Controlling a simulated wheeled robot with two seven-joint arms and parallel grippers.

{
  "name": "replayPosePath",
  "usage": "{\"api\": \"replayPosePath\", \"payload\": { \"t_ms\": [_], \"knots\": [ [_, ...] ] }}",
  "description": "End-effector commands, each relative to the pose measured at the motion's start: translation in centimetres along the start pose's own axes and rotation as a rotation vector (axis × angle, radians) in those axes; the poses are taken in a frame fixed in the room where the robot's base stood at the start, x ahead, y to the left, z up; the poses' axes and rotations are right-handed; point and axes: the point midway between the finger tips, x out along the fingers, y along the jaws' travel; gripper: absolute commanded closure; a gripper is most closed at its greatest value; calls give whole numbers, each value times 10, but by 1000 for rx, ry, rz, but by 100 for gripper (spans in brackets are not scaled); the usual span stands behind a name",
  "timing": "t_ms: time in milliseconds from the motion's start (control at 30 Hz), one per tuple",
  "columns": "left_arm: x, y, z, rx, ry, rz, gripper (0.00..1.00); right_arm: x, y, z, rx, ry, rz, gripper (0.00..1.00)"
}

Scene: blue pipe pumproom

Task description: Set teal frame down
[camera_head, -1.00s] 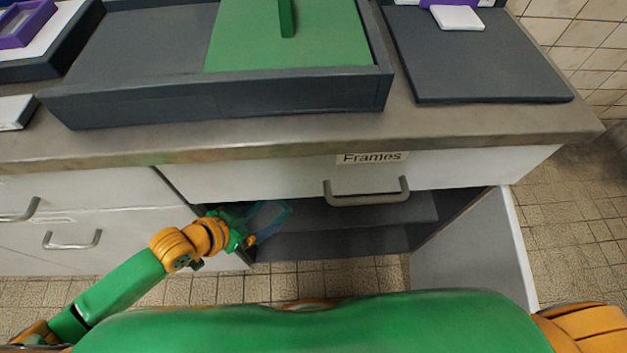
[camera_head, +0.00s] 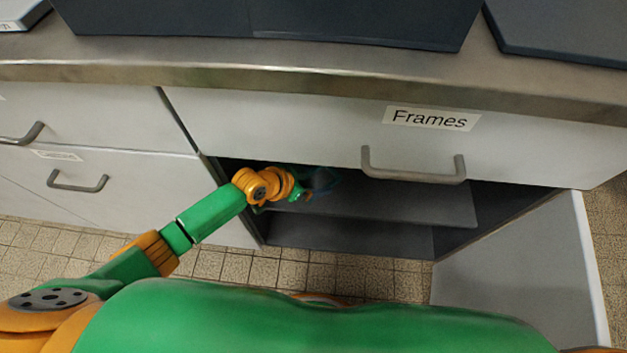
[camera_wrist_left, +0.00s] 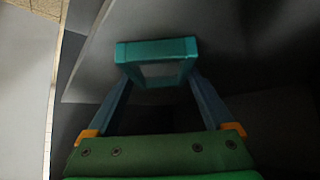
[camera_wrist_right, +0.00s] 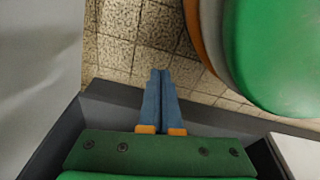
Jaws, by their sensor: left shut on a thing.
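The teal frame (camera_wrist_left: 155,50) is a small rectangular frame, held between the fingertips of my left gripper (camera_wrist_left: 157,78) in the left wrist view. In the head view the teal frame (camera_head: 325,180) shows only as a dim, small shape. My left gripper (camera_head: 308,188) reaches into the open cabinet below the drawer labelled Frames, near its left side, above or at the grey shelf (camera_head: 400,198). I cannot tell whether the frame touches the shelf. My right gripper (camera_wrist_right: 159,75) shows in the right wrist view with its fingers together and nothing between them.
The Frames drawer (camera_head: 300,125) with its handle (camera_head: 414,172) is just above the left arm. The cabinet door (camera_head: 525,275) stands open at the right. The right part of the shelf is clear. Dark trays (camera_head: 270,18) stand on the counter (camera_head: 300,70).

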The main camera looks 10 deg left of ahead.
Motion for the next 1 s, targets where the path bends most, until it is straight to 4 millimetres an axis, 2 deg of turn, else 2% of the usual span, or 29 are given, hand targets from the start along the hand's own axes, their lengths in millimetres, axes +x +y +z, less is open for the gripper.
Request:
{"api": "replayPosePath", "payload": {
  "t_ms": [167,200,233,467,567,667,833,1000],
  "knots": [
    [2,0,2,0,0,0,81,2,-2,-1,0,0,-3,100],
    [2,0,2,0,0,0,5,0,-2,-2,0,-1,-3,100],
    [1,0,2,0,0,0,0,0,-2,-1,0,-2,-3,100],
    [0,0,1,0,0,0,0,0,-2,-1,0,-2,-3,100],
    [-7,0,-2,-1,-2,-1,0,-5,0,1,0,-1,-1,100],
    [-27,0,-4,1,-3,0,0,-13,8,13,-3,-10,11,100],
    [-72,0,-5,2,-3,0,0,-30,20,35,-5,-17,26,100],
    [-105,0,-2,1,-3,0,0,-43,8,38,-12,-32,6,100]
  ]
}}
